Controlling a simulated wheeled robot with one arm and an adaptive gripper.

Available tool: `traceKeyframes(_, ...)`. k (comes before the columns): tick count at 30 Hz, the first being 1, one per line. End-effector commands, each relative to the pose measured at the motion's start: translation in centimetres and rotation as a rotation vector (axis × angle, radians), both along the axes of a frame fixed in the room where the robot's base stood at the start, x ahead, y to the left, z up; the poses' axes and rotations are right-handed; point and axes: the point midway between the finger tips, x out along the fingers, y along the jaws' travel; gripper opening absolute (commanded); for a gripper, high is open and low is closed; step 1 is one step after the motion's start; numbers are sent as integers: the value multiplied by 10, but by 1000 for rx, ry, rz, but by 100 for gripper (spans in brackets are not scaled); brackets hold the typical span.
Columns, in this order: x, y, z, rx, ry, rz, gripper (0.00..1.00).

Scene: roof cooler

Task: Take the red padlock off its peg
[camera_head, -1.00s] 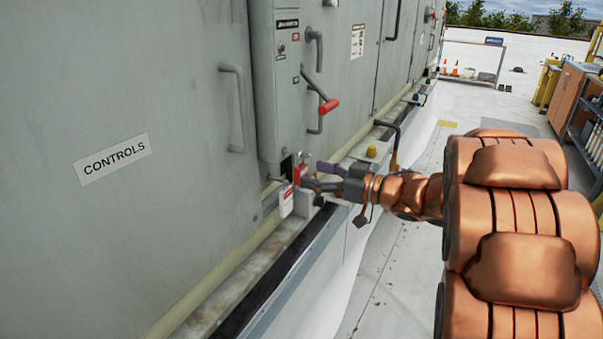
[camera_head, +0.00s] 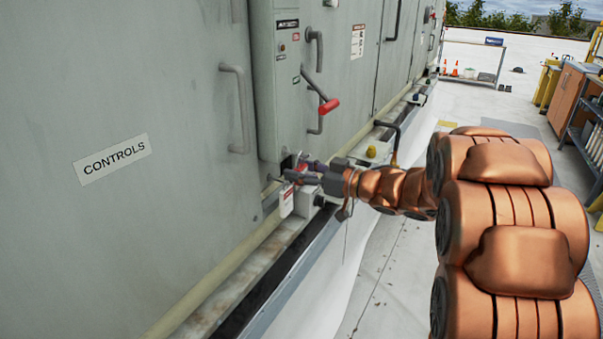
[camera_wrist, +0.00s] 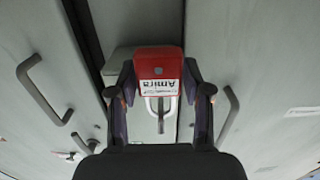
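The red padlock (camera_wrist: 159,67), with a white label reading "Amira", sits between the two fingers of my gripper (camera_wrist: 160,72) in the wrist view. Its shackle (camera_wrist: 176,108) loops around a grey peg (camera_wrist: 160,118). The fingertips lie close along both sides of the padlock; whether they press on it is unclear. In the head view my gripper (camera_head: 300,172) reaches the foot of the grey control box, and a bit of the red padlock (camera_head: 302,167) shows between the fingers. A white tag (camera_head: 286,201) hangs just below.
A lever with a red grip (camera_head: 329,106) sticks out above my gripper. A cabinet handle (camera_head: 238,110) is to the left. A ledge (camera_head: 262,262) runs below, with a yellow-topped box (camera_head: 372,152) and a bent dark pipe (camera_head: 392,132) to the right.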

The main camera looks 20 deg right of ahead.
Motion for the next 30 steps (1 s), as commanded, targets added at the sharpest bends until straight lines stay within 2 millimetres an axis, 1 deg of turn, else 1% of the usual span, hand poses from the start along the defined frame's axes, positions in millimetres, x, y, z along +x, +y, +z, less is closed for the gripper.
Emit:
traceKeyframes(1,0,0,0,0,0,0,41)
traceKeyframes(2,0,0,0,0,0,0,38)
traceKeyframes(12,0,0,0,0,0,0,2)
traceKeyframes(20,0,0,1,-1,-1,0,2)
traceKeyframes(23,0,0,7,-1,-1,0,2)
traceKeyframes(26,0,-1,19,-3,-3,-1,2)
traceKeyframes(30,-14,-18,16,-2,0,-7,2)
